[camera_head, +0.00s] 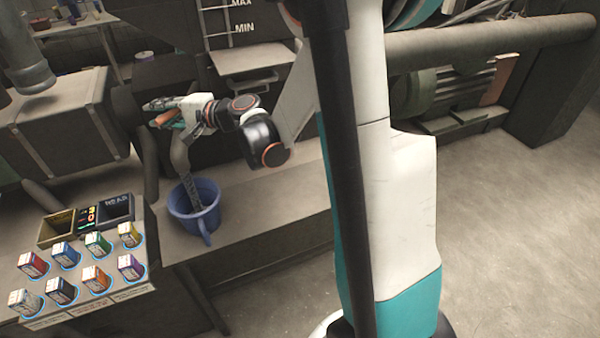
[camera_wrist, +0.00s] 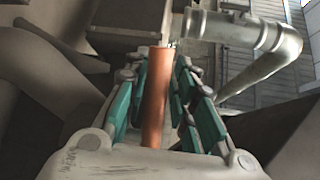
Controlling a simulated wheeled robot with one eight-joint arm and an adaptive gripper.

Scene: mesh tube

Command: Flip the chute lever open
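The lever shows as an orange-brown bar (camera_wrist: 155,97) in the middle of the wrist view, running between my fingers. My gripper (camera_wrist: 161,72) has its teal-padded fingers on both sides of this bar, with a narrow gap visible on each side, so it looks open around it. In the head view my gripper (camera_head: 164,112) is small, at the top of a pale curved chute pipe (camera_head: 180,153). A bit of orange (camera_head: 179,124) shows at its fingers; most of the lever is hidden there. A dark patterned piece below the pipe reaches into a blue bucket (camera_head: 207,218).
The bucket stands on a bench (camera_head: 265,200). A panel with several coloured boxes (camera_head: 98,278) is at lower left. A grey machine block (camera_head: 70,125) stands at left. In the wrist view, a metal pipe (camera_wrist: 235,30) lies close beyond my fingers at right.

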